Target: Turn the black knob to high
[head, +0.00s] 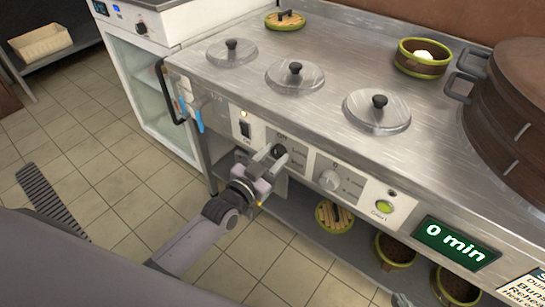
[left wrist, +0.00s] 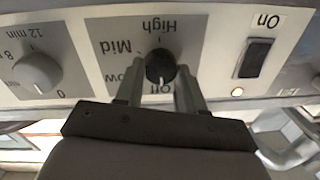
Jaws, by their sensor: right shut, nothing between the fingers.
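The black knob (left wrist: 160,68) is on the stove's front panel, with Off, Low, Mid and High around it. The left wrist view shows this panel upside down. The knob's white mark points to Off. The knob also shows in the head view (head: 278,151), partly hidden by my left gripper (head: 272,155). My left gripper's fingers (left wrist: 160,80) stand on both sides of the knob, very close to it; I cannot tell whether they press on it. Only a small grey tip of my right gripper (head: 401,300) shows at the bottom edge of the head view, below the stove, shut and empty.
A white timer knob (head: 329,180) and a green-lit button (head: 383,207) sit right of the black knob. A lit lamp and On switch (head: 245,130) sit left. Blue-handled taps (head: 198,115) and a black rail (head: 168,95) stick out further left. Lidded wells (head: 295,76) are on top.

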